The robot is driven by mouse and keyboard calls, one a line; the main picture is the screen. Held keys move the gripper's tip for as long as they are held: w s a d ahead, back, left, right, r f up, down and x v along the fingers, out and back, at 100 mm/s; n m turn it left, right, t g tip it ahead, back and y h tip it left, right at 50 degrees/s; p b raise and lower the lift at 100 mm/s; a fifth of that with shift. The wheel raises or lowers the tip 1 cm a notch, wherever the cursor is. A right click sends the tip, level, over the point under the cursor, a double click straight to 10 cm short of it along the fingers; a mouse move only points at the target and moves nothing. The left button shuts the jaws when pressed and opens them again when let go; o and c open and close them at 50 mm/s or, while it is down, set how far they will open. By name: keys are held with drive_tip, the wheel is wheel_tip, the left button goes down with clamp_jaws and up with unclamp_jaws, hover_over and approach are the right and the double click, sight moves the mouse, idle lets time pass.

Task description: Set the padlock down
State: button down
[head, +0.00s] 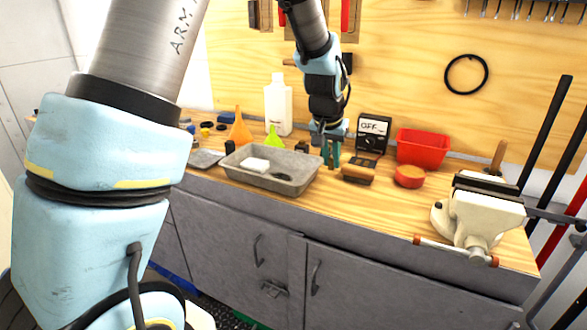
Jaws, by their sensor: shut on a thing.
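My gripper (331,152) points down over the workbench, just right of the grey tray and in front of the back wall. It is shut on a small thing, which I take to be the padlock. The padlock is mostly hidden by the fingers, and its shape is hard to make out at this size. I cannot tell whether its underside touches the bench top.
A grey tray (235,168) holds a white block (255,165) and a dark item. A wooden brush (358,172), round red-orange thing (409,177), red bin (424,146), "OFF" box (373,133) and vise (478,215) stand rightward. A white bottle (278,105) and funnels stand behind the tray.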

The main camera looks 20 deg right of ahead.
sight(329, 198)
wheel_tip(329, 198, down, 9)
drive_tip(key=shift+f+p, duration=0.2)
drive_tip(key=shift+p, duration=0.9)
drive_tip(key=c, duration=0.8)
unclamp_jaws()
drive_tip(key=shift+f, duration=0.1)
drive_tip(key=shift+r, duration=0.2)
drive_tip(key=b+v, duration=0.2)
drive_tip(key=v, duration=1)
